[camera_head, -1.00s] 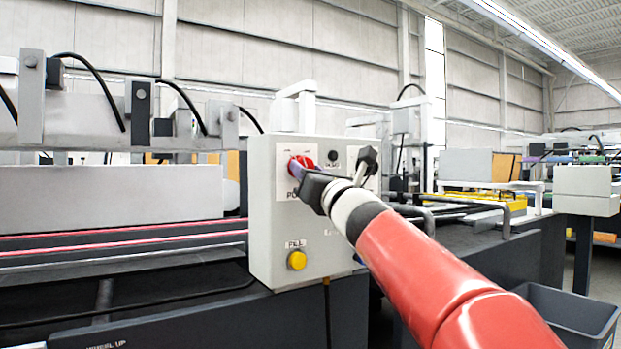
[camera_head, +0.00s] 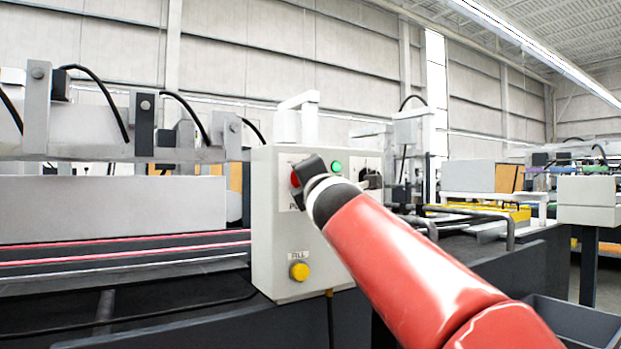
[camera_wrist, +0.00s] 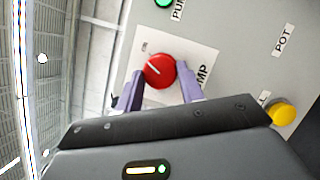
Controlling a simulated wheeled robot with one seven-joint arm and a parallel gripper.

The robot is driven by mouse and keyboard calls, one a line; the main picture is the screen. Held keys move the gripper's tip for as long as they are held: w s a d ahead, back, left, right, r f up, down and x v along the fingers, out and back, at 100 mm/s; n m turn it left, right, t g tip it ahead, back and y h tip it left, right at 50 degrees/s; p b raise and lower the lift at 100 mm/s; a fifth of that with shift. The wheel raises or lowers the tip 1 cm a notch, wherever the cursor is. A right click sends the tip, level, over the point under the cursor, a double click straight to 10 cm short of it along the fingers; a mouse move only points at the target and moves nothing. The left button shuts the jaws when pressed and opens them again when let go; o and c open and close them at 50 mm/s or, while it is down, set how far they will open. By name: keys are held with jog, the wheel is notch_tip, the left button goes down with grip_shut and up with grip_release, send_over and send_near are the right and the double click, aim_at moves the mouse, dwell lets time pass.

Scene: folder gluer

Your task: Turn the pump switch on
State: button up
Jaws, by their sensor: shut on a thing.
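The pump switch (camera_wrist: 159,71) is a round red knob with a white line, on a white label plate of the grey control box (camera_head: 273,235). In the head view only a red edge of the switch (camera_head: 295,181) shows beside my gripper. In the wrist view the two purple fingers of my gripper (camera_wrist: 160,86) sit on either side of the red knob, shut on it. The white line on the knob lies at a slant. A green lamp (camera_head: 336,167) on the box is lit; its edge also shows in the wrist view (camera_wrist: 163,3).
A yellow button (camera_head: 299,271) under a FILL label sits low on the box. Machine rails (camera_head: 120,238) run to the left. Black bars (camera_head: 480,218) and a grey bin (camera_head: 570,322) lie to the right.

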jog(key=shift+r+m+g+p, duration=0.1)
jog(key=shift+m+g+p, duration=0.25)
jog(key=shift+m, duration=0.65)
jog(key=o, duration=1)
jog(key=b+v, duration=0.2)
jog(key=v, duration=0.5)
jog(key=shift+s+b, duration=0.3)
jog(key=shift+s, duration=0.1)
